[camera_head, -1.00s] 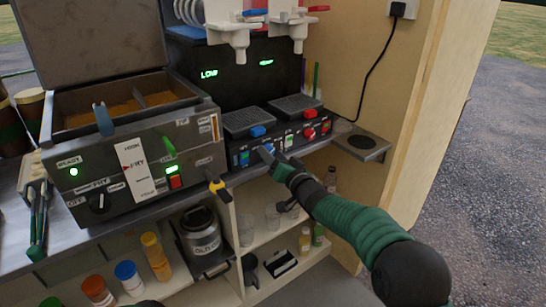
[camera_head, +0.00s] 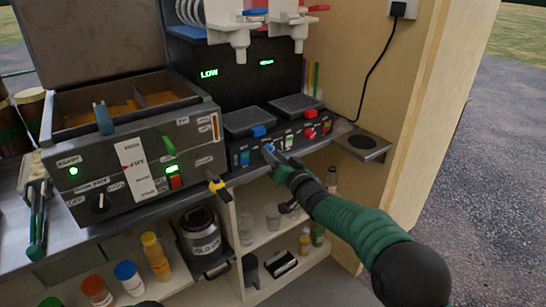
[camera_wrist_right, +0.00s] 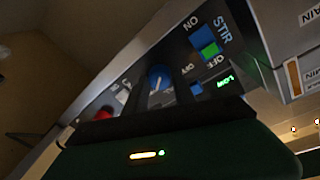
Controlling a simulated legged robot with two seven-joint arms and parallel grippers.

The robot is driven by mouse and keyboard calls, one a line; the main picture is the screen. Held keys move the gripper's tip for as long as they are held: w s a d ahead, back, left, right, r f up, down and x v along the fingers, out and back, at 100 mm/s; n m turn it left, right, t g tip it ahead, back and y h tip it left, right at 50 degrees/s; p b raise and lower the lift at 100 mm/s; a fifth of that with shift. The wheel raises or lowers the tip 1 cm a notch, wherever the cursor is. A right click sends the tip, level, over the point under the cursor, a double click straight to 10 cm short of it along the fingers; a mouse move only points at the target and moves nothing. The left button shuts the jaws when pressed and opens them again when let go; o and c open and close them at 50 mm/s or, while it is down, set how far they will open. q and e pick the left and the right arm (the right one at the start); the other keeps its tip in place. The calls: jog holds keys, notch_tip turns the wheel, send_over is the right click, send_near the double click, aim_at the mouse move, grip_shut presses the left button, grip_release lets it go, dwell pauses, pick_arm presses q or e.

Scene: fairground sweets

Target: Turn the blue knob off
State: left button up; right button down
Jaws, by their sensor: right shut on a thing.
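The blue knob (camera_head: 268,148) is on the black front panel of the dispenser (camera_head: 300,140), low and left of centre. In the right wrist view the blue knob (camera_wrist_right: 158,76) shows between the ON and OFF labels, with a pale mark on it. My right gripper (camera_head: 279,161) reaches the panel from the lower right and is shut on the blue knob. Its fingers partly cover the knob in the head view. My left gripper is not in view.
A red knob (camera_head: 310,133) and small switches share the panel. The fryer (camera_head: 130,160) stands to the left, with a yellow-black handle (camera_head: 217,187) jutting out near my right gripper. Shelves with bottles and cups lie below. A wooden wall (camera_head: 350,80) rises on the right.

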jog(key=n+y+b, duration=0.1)
jog(key=n+b, duration=0.1)
jog(key=n, duration=0.6)
jog(key=n+y+b, duration=0.1)
jog(key=n+b, duration=0.2)
jog(key=n, duration=0.5)
jog(key=f+n+g+y+b, duration=0.1)
jog(key=n+b, duration=0.1)
jog(key=n, duration=0.7)
jog(key=shift+w+d+f+y+b, duration=0.1)
jog(key=shift+w+d+y+b, duration=0.05)
jog(key=shift+y+b, duration=0.25)
jog(key=c, duration=1.3)
grip_release()
jog(key=shift+o, duration=1.3)
jog(key=shift+r, duration=0.2)
jog(key=shift+d, duration=0.15)
